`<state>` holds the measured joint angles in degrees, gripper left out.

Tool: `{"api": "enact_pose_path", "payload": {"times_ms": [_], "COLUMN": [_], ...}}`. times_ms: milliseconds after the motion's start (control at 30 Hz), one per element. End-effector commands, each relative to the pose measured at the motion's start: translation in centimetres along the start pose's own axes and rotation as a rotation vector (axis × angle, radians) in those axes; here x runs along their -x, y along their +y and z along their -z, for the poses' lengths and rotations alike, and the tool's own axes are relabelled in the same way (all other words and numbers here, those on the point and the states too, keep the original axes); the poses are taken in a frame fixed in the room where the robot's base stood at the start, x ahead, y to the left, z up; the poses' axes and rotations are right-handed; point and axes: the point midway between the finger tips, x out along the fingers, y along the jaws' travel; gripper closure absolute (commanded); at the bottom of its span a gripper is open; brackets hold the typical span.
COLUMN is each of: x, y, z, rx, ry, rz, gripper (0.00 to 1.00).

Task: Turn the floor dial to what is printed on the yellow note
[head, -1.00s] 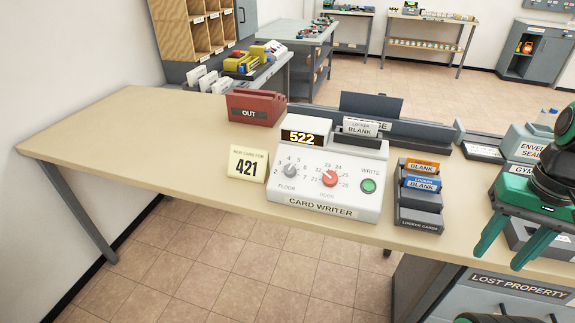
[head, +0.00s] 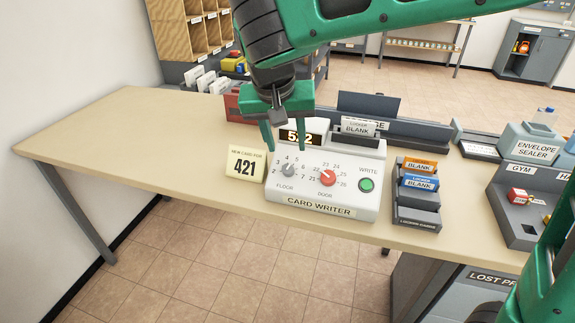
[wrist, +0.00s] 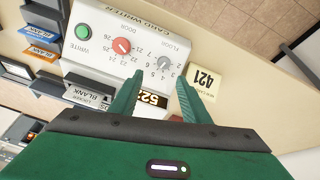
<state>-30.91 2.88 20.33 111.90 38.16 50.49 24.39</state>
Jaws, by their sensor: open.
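The white card writer (head: 325,207) stands on the table, with a grey floor dial (head: 289,170) at its left, a red door dial (head: 327,178) and a green WRITE button (head: 366,185). The floor dial has numbers around it; its exact setting is too small to tell. The display (head: 298,138) is partly hidden by my gripper; in the wrist view it shows 52 and a covered digit. The yellow note (head: 245,164) reads NEW CARD FOR 421. My gripper (head: 288,142) is open and empty above the writer's back left, short of the floor dial, which also shows in the wrist view (wrist: 163,63).
A red OUT tray (head: 236,103) stands behind the note, partly hidden by my gripper. A locker card rack (head: 418,198) holds orange and blue blanks at right. A blank card (head: 358,127) stands at the writer's back. The table's left side is clear.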

Motion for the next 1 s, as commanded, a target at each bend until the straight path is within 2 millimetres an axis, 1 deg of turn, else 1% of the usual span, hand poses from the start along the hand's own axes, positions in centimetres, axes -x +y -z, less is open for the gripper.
{"api": "enact_pose_path", "payload": {"times_ms": [33,167,267,500,700,833,1000], "x": [0.0,-0.8,-2.2,-6.5,-9.3,-10.2,-10.6], "y": [-0.7,-1.0,-0.9,-0.9,-0.9,-0.9,-0.9], "z": [-0.1,-0.2,-0.2,-0.2,-0.1,-0.1,-0.1], "rx": [0.004,0.005,0.005,0.006,0.004,0.004,0.004], "ry": [0.003,0.003,0.003,0.002,0.002,0.004,0.004], "rz": [0.004,0.006,0.004,0.004,0.005,0.006,0.006], "gripper": [0.57,0.57,0.57,0.57,0.57,0.57,0.57]}}
